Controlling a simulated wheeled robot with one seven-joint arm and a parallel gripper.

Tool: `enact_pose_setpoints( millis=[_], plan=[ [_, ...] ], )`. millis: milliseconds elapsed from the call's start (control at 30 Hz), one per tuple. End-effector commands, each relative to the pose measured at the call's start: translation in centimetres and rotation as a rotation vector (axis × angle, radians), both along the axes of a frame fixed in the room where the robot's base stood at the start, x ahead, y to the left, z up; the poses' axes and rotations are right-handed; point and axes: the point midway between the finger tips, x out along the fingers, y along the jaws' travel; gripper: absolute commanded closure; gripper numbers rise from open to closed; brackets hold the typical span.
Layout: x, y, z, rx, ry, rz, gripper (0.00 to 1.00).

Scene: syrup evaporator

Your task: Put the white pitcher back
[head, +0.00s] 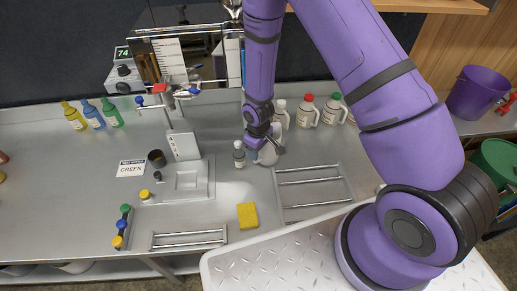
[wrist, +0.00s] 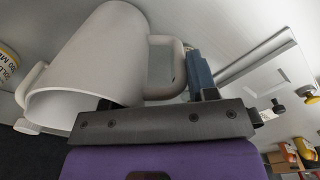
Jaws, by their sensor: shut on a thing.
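The white pitcher (head: 268,156) is near the back middle of the steel counter in the head view, partly hidden by my gripper (head: 264,145). In the wrist view the pitcher (wrist: 100,62) fills the upper left, with its open mouth toward the camera and its loop handle (wrist: 160,68) to the right. My gripper is shut on the pitcher at the handle side. One dark blue finger (wrist: 199,72) shows beside the handle; the other is hidden. I cannot tell whether the pitcher touches the counter.
Jugs with red (head: 306,112) and green (head: 332,110) caps stand behind and right of the pitcher. A rack (head: 313,190) and yellow sponge (head: 247,215) lie in front.

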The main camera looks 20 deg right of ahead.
Motion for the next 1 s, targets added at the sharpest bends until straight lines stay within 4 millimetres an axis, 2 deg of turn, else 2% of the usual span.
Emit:
enact_pose_setpoints(
  millis=[667,700,800,1000],
  plan=[
    [0.0,0.0,-1.1,-0.001,0.001,0.0,0.98],
    [0.0,0.0,-1.1,0.0,0.0,0.0,0.38],
    [0.0,0.0,-1.1,0.0,0.0,0.0,0.18],
    [0.0,0.0,-1.1,0.0,0.0,0.0,0.18]
  ],
)
